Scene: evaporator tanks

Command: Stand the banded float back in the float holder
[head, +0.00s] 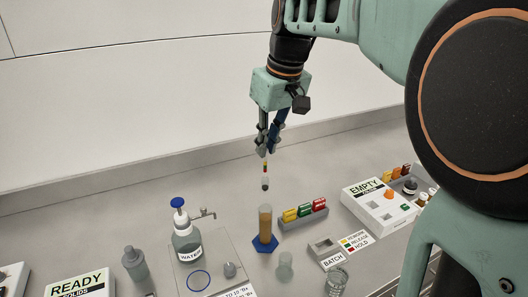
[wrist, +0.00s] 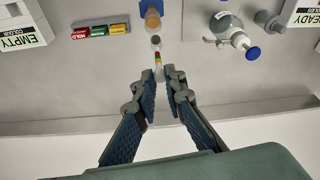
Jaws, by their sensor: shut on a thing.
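My gripper (head: 267,151) is shut on the banded float (head: 265,180), holding it upright in the air above the bench. The float has a thin stem with red, yellow and green bands and a grey bulb at its lower end. In the wrist view the float (wrist: 157,56) extends from between the fingertips (wrist: 160,74). Below it stands a tall cylinder (head: 265,224) of amber liquid on a blue hexagonal base. A small grey translucent cup (head: 284,266) stands in front of the cylinder. I cannot tell for certain which piece is the float holder.
A wash bottle (head: 186,239) marked WATER stands on a tray at left. A rack of coloured blocks (head: 304,212) stands right of the cylinder. A BATCH block (head: 325,250), a glass beaker (head: 336,281) and the EMPTY box (head: 376,205) are further right. The back of the bench is clear.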

